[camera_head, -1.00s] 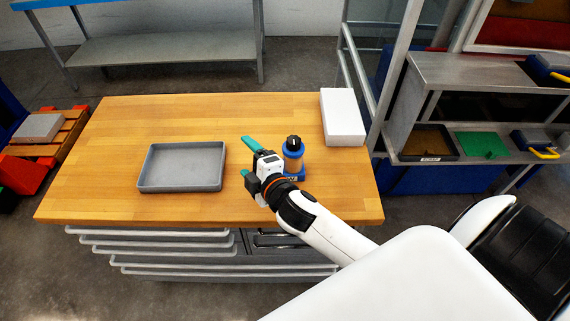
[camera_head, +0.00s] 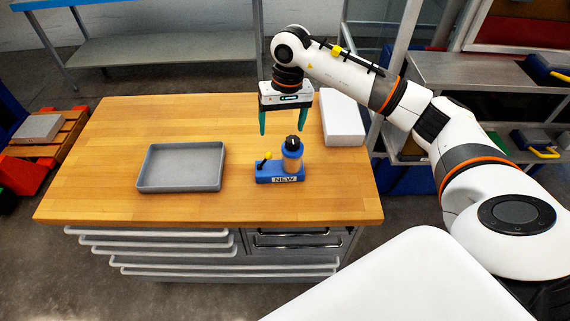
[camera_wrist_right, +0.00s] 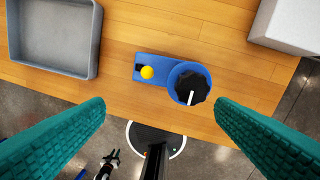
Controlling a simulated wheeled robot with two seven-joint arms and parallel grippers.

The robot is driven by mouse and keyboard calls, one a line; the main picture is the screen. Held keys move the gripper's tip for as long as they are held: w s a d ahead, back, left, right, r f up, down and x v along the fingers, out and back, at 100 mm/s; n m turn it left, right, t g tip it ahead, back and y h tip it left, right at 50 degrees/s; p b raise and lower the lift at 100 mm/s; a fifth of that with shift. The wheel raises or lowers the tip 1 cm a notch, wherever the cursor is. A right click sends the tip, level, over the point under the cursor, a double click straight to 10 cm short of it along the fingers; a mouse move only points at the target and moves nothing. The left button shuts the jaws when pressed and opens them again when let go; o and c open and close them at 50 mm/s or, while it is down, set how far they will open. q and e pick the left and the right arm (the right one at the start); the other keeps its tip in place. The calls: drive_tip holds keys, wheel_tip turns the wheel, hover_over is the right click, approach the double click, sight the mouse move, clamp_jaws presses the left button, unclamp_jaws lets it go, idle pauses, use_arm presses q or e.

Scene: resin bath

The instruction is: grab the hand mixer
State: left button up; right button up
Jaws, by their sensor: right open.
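The hand mixer (camera_head: 285,165) appears to be the blue device on the wooden table, with a blue base marked NEW, a yellow-tipped lever and an upright cylinder with a black knob. It also shows in the right wrist view (camera_wrist_right: 158,70), seen from above. My right gripper (camera_head: 282,128) is open and empty, pointing down above and just behind the device. In the right wrist view its two green fingers (camera_wrist_right: 160,112) are spread wide, with the device beyond and between them, not touched. My left gripper is not in view.
A grey tray (camera_head: 182,188) lies on the table left of the device. A white box (camera_head: 342,118) is at the table's back right. A metal shelf unit (camera_head: 480,72) stands beyond the table on the right.

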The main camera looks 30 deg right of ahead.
sight(292, 139)
drive_tip(key=shift+s+d+r+h, duration=0.1)
drive_tip(key=shift+d+r+h, duration=0.15)
drive_tip(key=shift+d, duration=0.3)
drive_tip(key=shift+d+r+h, duration=0.15)
drive_tip(key=shift+d+h, duration=0.1)
drive_tip(key=shift+d, duration=0.3)
drive_tip(key=shift+d+f, duration=0.15)
drive_tip(key=shift+d, duration=0.1)
wheel_tip(292, 139, down, 6)
drive_tip(key=shift+p, duration=1.25)
wheel_tip(292, 139, down, 5)
drive_tip(key=p, duration=0.2)
drive_tip(key=shift+d+p, duration=0.1)
drive_tip(key=shift+p, duration=0.25)
drive_tip(key=shift+f, duration=0.3)
drive_tip(key=shift+c, duration=0.6)
drive_tip(key=shift+r, duration=0.1)
clamp_jaws()
